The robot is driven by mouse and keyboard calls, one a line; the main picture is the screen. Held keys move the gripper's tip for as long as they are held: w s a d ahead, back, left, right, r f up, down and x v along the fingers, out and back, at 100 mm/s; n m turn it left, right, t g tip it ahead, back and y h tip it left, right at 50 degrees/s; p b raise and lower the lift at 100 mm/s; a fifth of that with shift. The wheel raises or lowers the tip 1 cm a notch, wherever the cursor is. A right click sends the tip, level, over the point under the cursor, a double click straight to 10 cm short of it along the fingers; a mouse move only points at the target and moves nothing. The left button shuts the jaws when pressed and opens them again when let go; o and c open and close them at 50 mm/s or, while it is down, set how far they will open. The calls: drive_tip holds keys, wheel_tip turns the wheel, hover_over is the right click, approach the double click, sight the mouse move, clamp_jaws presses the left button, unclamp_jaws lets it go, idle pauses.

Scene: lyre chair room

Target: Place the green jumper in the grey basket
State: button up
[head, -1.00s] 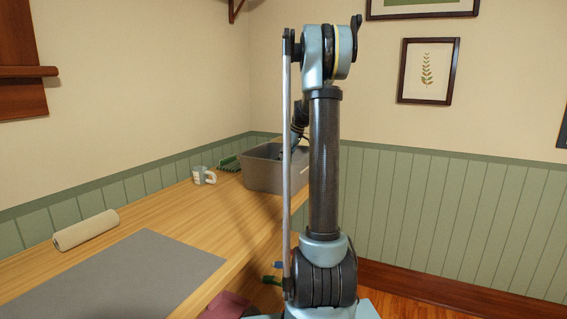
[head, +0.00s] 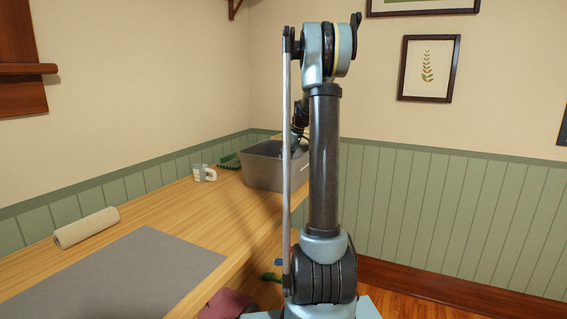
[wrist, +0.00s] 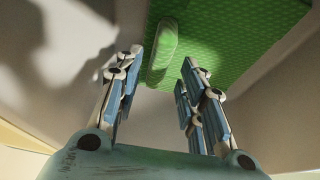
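The grey basket (head: 264,174) stands at the far end of the wooden counter, partly behind my arm. In the wrist view, a green, dotted, cloth-like thing (wrist: 235,32), which looks like the green jumper, lies beyond my fingertips among greyish surfaces that may be the basket's inside. A paler green rounded piece (wrist: 164,50) shows in line with the gap between the fingers. My gripper (wrist: 161,62) is open, its fingers apart with nothing visibly clamped. In the head view, the gripper is hidden behind my arm and the basket wall.
A dark green thing (head: 230,160), unclear in kind, lies left of the basket. A pale mug (head: 204,173) stands nearby. A beige roll (head: 86,228) and a grey mat (head: 115,275) lie on the near counter. A maroon thing (head: 227,303) is below the counter edge.

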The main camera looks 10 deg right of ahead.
drive_tip(key=shift+r, duration=0.1)
drive_tip(key=shift+r, duration=0.25)
drive_tip(key=v, duration=1.2)
drive_tip(key=shift+r, duration=0.3)
